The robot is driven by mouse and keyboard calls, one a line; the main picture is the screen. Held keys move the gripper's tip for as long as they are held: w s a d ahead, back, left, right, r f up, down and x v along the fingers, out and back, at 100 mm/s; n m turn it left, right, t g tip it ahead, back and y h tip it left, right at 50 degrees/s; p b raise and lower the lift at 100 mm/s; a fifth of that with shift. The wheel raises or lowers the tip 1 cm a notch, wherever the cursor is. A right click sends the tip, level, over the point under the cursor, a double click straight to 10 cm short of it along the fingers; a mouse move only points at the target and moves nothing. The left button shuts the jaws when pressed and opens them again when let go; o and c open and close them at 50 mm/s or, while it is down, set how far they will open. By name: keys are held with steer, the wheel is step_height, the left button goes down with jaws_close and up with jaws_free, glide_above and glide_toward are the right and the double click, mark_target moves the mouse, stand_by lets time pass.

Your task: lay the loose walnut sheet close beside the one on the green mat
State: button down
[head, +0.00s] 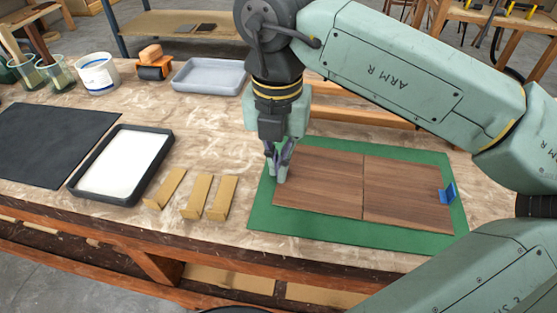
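Two brown walnut sheets lie flat side by side on the green mat (350,237). The left sheet (318,184) and the right sheet (407,195) meet along a thin dark seam; at this size I cannot tell whether their edges touch. A small blue piece (447,194) stands at the right edge of the right sheet. My gripper (281,175) points down at the left edge of the left sheet, with its tips at or just above it. The fingertips are small and overlap, so I cannot tell whether they are apart or hold the sheet's edge.
Several tan angled blocks (195,197) stand left of the mat. Beyond them are a black-rimmed tray (165,170) with a white inside and a dark sheet (50,140). A white tub (97,76), an orange-handled roller (152,64) and a grey tray (209,76) stand at the back.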

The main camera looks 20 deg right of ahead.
stand_by(0.4)
steer(key=c, duration=1.7)
jaws_free()
steer(key=shift+o, duration=0.3)
steer(key=o, duration=0.4)
steer(key=shift+r+p, duration=1.7)
steer(key=shift+r, duration=1.3)
